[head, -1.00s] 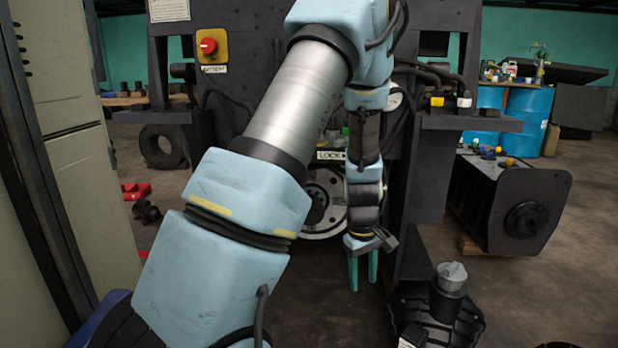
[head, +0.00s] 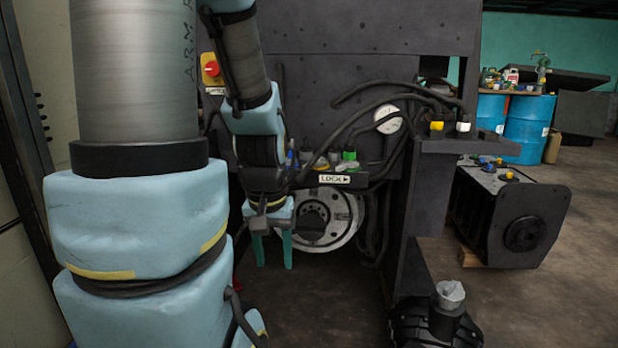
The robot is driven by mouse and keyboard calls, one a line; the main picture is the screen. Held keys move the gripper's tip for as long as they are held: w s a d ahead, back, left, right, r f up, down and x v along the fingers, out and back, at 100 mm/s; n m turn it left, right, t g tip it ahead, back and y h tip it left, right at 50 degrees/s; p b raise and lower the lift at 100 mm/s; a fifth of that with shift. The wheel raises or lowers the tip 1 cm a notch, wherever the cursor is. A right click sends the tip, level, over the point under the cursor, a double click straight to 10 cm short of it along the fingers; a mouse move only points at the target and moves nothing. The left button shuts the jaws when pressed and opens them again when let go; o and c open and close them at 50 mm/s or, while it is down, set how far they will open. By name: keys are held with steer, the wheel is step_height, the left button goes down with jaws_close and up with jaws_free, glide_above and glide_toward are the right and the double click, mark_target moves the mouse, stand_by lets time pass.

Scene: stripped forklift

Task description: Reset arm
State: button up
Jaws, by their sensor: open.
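My gripper (head: 273,255) has two teal fingers that point down and stand apart. It is open, with nothing visible between the fingers. It hangs in front of the stripped forklift (head: 340,75), at the left side of the grey wheel disc (head: 325,220) and below the LOCK label (head: 334,179). From this view I cannot tell how far it is from the disc. My arm fills the left of the head view and hides part of the forklift's left side.
A red knob on a yellow plate (head: 211,70), a gauge (head: 389,120) and several hoses sit on the forklift. A black part with a grey cap (head: 450,296) stands at lower right. A dark motor block (head: 508,215) and blue drums (head: 527,125) are farther right. Floor between is bare.

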step_height(320, 180, up, 20)
steer(key=p, duration=1.8)
